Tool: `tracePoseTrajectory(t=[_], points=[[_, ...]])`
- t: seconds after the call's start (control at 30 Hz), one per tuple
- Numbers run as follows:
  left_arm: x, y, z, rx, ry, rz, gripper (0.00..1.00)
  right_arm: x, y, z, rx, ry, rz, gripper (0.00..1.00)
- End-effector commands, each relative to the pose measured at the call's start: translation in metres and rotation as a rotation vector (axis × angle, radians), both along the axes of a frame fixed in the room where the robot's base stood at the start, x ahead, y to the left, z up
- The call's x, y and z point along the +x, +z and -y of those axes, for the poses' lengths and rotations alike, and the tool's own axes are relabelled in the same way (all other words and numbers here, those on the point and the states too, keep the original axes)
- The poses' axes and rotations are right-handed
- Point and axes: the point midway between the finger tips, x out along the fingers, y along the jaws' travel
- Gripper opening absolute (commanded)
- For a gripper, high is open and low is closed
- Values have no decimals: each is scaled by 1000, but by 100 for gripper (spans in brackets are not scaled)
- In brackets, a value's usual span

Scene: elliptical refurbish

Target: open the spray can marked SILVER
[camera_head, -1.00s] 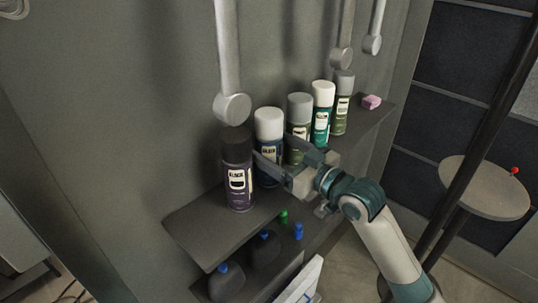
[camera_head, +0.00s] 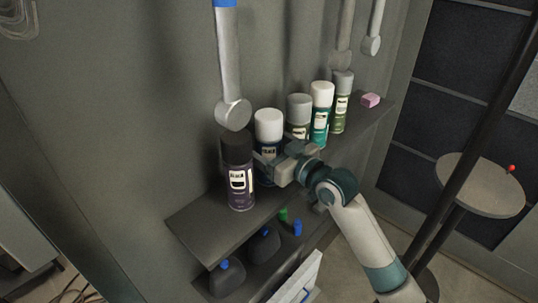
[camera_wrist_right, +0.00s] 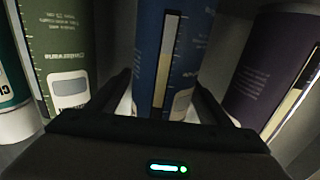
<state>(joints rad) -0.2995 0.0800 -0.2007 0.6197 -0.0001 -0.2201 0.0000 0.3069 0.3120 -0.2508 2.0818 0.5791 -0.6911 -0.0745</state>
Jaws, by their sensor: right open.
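A row of spray cans stands upright on a dark shelf (camera_head: 200,232). I cannot read SILVER on any label for certain. From the left stand a purple can with a black cap (camera_head: 238,172), a blue can with a white cap (camera_head: 268,126), a green can with a grey cap (camera_head: 300,108), a teal can with a white cap (camera_head: 321,96) and a green can with a grey cap (camera_head: 342,84). My right gripper (camera_head: 275,152) is open at the blue can. In the right wrist view the blue can (camera_wrist_right: 172,50) stands between its fingers. My left gripper is out of view.
The purple can (camera_wrist_right: 275,70) and a green can (camera_wrist_right: 62,50) flank the fingers closely. A pink block (camera_head: 371,100) lies at the shelf's far end. Dark bottles (camera_head: 226,284) stand on a lower shelf. Rods with round ends (camera_head: 232,113) hang above. A round stool (camera_head: 478,184) stands at right.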

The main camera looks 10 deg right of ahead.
Motion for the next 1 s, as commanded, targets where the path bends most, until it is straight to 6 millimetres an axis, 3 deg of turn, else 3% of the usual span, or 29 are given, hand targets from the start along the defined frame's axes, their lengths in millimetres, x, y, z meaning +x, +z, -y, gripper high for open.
tracePoseTrajectory(t=[0.13,0.3,0.37,0.73,1.0], points=[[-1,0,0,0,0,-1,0,0,0,0,0,0,0,70],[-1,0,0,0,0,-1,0,0,0,0,0,0,0,30],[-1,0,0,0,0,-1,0,0,0,0,0,0,0,18],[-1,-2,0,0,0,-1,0,0,6,0,1,0,4,18],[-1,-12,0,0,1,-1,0,0,34,0,0,1,8,18]])
